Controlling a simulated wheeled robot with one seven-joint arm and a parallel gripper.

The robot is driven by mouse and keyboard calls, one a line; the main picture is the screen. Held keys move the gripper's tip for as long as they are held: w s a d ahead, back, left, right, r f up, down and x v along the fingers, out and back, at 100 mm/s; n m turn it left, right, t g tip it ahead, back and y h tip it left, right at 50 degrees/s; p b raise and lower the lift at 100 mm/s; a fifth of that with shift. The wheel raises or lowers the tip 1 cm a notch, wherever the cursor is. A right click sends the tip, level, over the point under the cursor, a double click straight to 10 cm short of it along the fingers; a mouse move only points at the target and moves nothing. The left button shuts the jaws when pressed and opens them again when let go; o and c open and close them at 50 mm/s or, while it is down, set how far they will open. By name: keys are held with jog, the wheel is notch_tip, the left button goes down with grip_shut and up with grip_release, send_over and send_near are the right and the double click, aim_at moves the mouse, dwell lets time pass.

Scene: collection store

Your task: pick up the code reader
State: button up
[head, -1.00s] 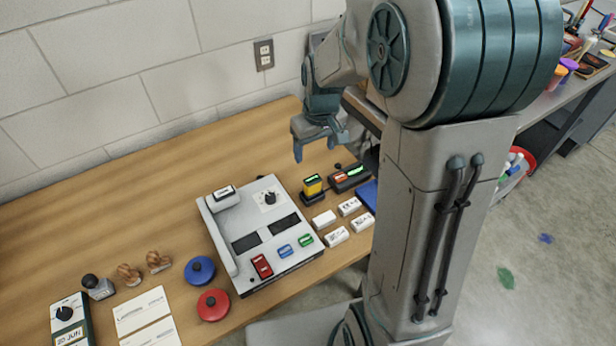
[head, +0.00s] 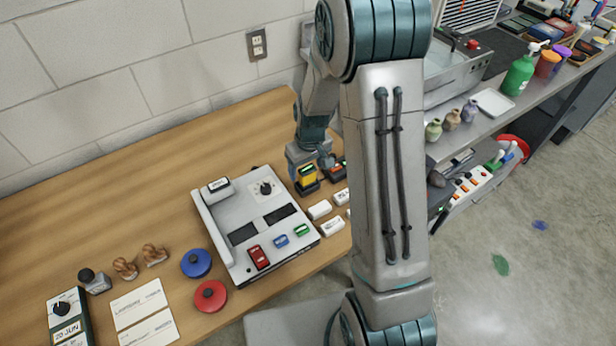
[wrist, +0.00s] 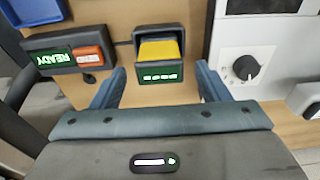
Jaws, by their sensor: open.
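The code reader, which I take to be the small yellow and black device with a green display (head: 307,175), stands upright on the wooden table to the right of the grey machine. It also shows in the wrist view (wrist: 160,50), with a black rim around its yellow top. My gripper (wrist: 160,72) is open, with one blue-grey finger on each side of the reader and nothing held. In the head view my gripper (head: 309,158) is just above and behind the reader. I cannot tell whether the fingers touch it.
The grey machine (head: 236,210) with a knob and coloured buttons is close on the left. A black unit with a READY display and orange button (wrist: 70,55) sits beside the reader. White blocks (head: 320,209) lie in front. A blue item (wrist: 35,10) is farther off.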

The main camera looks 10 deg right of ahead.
jog(key=shift+f, duration=1.9)
jog(key=shift+c, duration=0.3)
jog(key=c, duration=1)
jog(key=shift+r, duration=0.15)
jog(key=shift+r, duration=0.65)
notch_tip(320, 180, up, 3)
jog(key=shift+f, duration=0.2)
jog(key=s+d+r+b, duration=0.1)
jog(key=s+d+r, duration=0.1)
jog(key=s+r, duration=0.5)
jog(key=s, duration=0.4)
jog(key=shift+s+d+b, duration=0.25)
jog(key=shift+b, duration=0.1)
